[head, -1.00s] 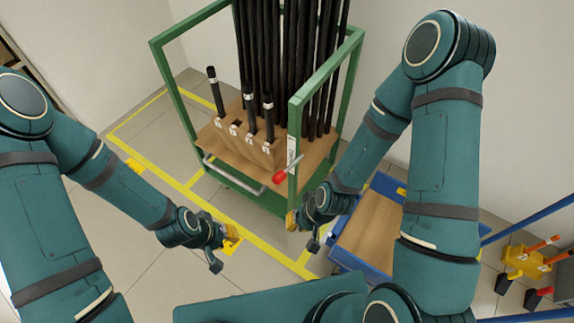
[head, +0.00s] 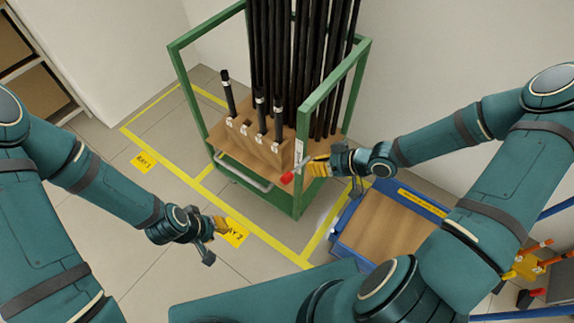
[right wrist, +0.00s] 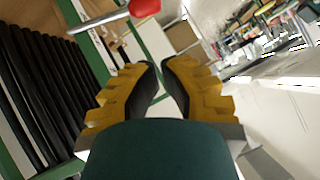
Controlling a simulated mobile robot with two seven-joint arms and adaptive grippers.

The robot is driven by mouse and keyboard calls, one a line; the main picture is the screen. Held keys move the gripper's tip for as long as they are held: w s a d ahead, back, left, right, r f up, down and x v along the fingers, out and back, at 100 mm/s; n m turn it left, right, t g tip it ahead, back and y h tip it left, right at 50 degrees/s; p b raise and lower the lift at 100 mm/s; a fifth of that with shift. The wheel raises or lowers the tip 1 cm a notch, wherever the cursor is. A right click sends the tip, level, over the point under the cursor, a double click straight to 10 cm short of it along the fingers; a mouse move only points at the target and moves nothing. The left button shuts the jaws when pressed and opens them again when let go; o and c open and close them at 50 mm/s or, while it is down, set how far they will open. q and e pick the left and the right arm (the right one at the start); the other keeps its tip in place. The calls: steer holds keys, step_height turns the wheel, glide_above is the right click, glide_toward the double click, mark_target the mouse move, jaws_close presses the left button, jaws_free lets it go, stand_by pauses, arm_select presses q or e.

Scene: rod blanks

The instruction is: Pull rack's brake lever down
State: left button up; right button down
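The rack (head: 303,118) has a green frame, a wooden base and tall black rods. Its brake lever (head: 287,178) has a red knob and sits at the front right post, below a white label. In the right wrist view the red knob (right wrist: 145,8) and its metal shaft show at the top edge, beyond the fingertips. My right gripper (head: 318,168) is just right of the knob, open and empty, with a gap between its yellow fingers (right wrist: 158,68). My left gripper (head: 221,226) hangs over the floor at the rack's front left, apart from it; its opening is unclear.
A grey handle bar (head: 243,172) crosses the rack's front, and short black rods stand in a wooden block (head: 262,150). A blue-edged cart (head: 385,225) with a wooden top stands right of the rack. Yellow lines and labels mark the floor, which is clear at front left.

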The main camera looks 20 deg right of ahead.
mark_target(293, 174)
arm_select(q)
steer(key=shift+a+r+p, duration=0.3)
steer(key=shift+a+r, duration=0.1)
steer(key=shift+r, duration=0.1)
arm_select(e)
steer(key=shift+w+d+r+n+t, duration=0.15)
steer(key=shift+d+r+n, duration=0.25)
steer(key=shift+d, duration=0.25)
steer(key=shift+d+r+n+t, duration=0.15)
steer(key=shift+d+r+n, duration=0.15)
steer(key=shift+d+r, duration=0.25)
steer(key=shift+d+f, duration=0.1)
